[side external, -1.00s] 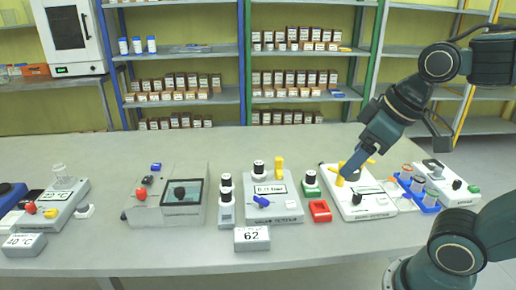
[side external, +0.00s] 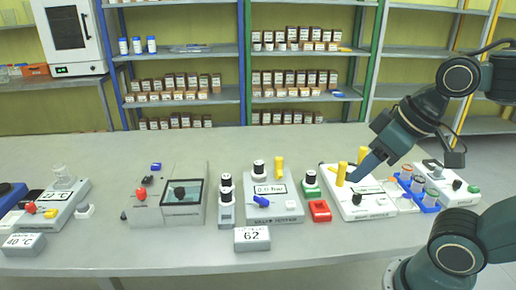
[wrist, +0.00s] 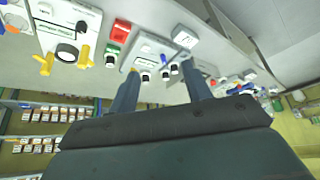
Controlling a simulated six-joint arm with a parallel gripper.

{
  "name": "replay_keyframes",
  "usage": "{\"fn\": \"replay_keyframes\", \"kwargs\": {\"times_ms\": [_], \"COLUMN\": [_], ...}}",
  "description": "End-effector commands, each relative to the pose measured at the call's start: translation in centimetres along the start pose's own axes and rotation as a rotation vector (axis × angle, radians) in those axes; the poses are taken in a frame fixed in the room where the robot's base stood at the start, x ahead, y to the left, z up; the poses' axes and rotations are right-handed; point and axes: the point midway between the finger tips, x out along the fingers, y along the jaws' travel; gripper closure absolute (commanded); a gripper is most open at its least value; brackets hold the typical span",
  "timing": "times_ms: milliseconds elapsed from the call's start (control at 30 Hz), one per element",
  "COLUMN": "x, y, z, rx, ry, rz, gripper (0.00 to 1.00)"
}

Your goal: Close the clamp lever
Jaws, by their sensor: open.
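A white device (side external: 375,208) at the right of the bench carries two upright yellow handles, one at the front (side external: 341,174) and one behind (side external: 362,156). I cannot tell for certain which part is the clamp lever. My gripper (side external: 355,176) is low over this device, its blue fingers close beside the yellow handles; contact cannot be told. In the wrist view my gripper (wrist: 163,88) is open with nothing between its fingers. There the yellow handles, one (wrist: 46,65) and the other (wrist: 85,57), lie left of the fingers, with a black round knob (wrist: 67,52) between them.
A device with a blue lever (side external: 259,204) and a yellow post (side external: 279,168) stands to the left. A blue rack of vials (side external: 427,203) stands close on the right.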

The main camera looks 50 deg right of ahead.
Motion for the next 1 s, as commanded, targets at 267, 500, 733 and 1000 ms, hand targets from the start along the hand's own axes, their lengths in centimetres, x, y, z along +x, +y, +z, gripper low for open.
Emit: {"fn": "replay_keyframes", "kwargs": {"times_ms": [267, 500, 733, 1000], "x": [-0.2, -0.1, 1.0, 3.5], "y": [0.4, 1.5, 3.0, 5.4], "z": [-2.1, -6.6, -11.3, -16.3], "rx": [-0.001, -0.003, -0.006, -0.007], "ry": [-0.032, -0.094, -0.164, -0.245], "rz": [0.009, 0.024, 0.034, 0.038], "gripper": [0.53, 0.53, 0.53, 0.53]}}
